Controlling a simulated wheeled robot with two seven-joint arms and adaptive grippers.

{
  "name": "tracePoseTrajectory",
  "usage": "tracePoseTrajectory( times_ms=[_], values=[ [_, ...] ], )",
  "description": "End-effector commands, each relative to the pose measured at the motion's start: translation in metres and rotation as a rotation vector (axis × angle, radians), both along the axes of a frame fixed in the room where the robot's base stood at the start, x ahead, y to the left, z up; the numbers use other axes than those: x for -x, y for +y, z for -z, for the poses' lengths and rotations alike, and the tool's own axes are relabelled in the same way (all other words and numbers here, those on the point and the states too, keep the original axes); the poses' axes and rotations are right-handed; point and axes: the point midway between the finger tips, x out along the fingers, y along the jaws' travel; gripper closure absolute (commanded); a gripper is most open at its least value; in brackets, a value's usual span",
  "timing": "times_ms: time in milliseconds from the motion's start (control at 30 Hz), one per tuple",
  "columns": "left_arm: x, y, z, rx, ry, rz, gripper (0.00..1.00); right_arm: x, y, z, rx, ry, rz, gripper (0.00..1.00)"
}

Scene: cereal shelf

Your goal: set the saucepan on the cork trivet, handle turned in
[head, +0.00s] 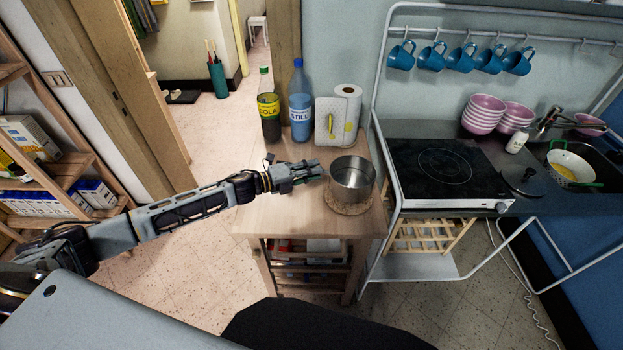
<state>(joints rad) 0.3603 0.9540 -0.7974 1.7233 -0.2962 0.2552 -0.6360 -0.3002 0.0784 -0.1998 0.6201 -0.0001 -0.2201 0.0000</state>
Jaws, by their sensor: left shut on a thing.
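The steel saucepan (352,181) is upright over the round cork trivet (349,209) on the small wooden table. The trivet's front rim shows below the pan; I cannot tell whether the pan rests on it or hangs just above. My left gripper (312,170) reaches in from the left and is shut at the pan's left side, where the handle is. The handle points left and is mostly hidden by the fingers. My right gripper is not in view.
A cola bottle (268,105), a blue water bottle (300,100) and a paper towel roll (345,112) stand at the back of the wooden table (275,218). A hob (440,170) and metal rack frame are close on the right. The table's front left is clear.

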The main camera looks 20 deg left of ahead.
Motion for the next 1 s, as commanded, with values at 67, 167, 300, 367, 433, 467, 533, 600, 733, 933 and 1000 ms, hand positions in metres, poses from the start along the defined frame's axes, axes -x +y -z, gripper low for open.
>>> tracePoseTrajectory(
  times_ms=[67,167,300,367,433,467,533,600,733,933,1000],
  values=[
    [0.000,0.000,0.004,0.003,0.001,0.000,1.00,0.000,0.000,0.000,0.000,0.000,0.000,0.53],
    [0.000,-0.001,0.014,0.004,0.001,-0.001,1.00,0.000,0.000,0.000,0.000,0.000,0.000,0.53],
    [0.000,-0.001,0.028,0.003,0.001,0.000,1.00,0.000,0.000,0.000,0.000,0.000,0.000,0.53],
    [0.000,-0.001,0.032,0.004,0.000,0.000,1.00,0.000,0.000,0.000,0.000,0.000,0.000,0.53],
    [0.000,0.000,0.034,0.003,0.000,0.000,1.00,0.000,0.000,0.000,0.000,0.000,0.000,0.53],
    [0.000,0.000,0.035,0.003,0.000,0.000,1.00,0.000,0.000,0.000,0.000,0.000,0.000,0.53],
    [0.000,0.000,0.035,0.002,-0.001,0.000,1.00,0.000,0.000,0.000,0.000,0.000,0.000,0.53],
    [0.000,0.000,0.035,0.002,-0.001,0.000,1.00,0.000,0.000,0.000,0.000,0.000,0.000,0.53],
    [0.000,0.000,0.035,0.002,-0.001,0.000,1.00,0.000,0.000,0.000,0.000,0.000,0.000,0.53],
    [0.000,0.000,0.039,0.000,0.001,0.000,0.75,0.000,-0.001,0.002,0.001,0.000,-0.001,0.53],
    [0.000,0.000,0.039,0.000,0.001,0.000,0.66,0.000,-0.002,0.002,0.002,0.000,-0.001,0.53]
  ],
)
